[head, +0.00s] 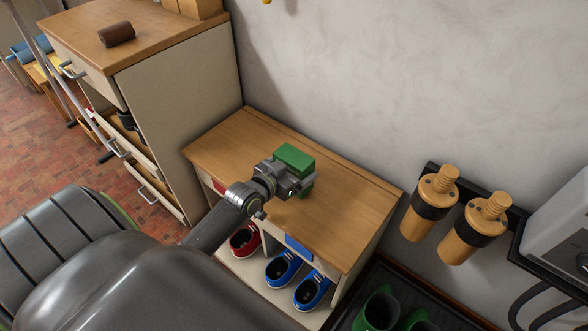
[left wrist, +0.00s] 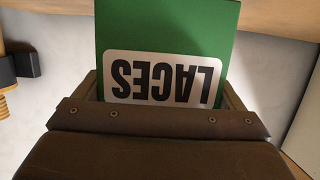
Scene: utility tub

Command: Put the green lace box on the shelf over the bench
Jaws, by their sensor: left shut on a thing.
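The green lace box (head: 294,157) is held by my left gripper (head: 290,178) over the wooden bench top (head: 348,222). Green shows above and below the jaws. Whether the box touches the bench top is not clear. In the left wrist view the box (left wrist: 225,35) sits between the jaws (left wrist: 160,118), its white LACES label upside down. The shelf over the bench cannot be made out in the head view. My right gripper is not in view.
Red shoes (head: 244,240) and blue shoes (head: 313,291) stand under the bench. A tall cabinet (head: 180,115) with open drawers stands at left, a brown roll (head: 116,34) on top. Wooden pegs (head: 430,204) hang on the right wall above green boots (head: 378,309).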

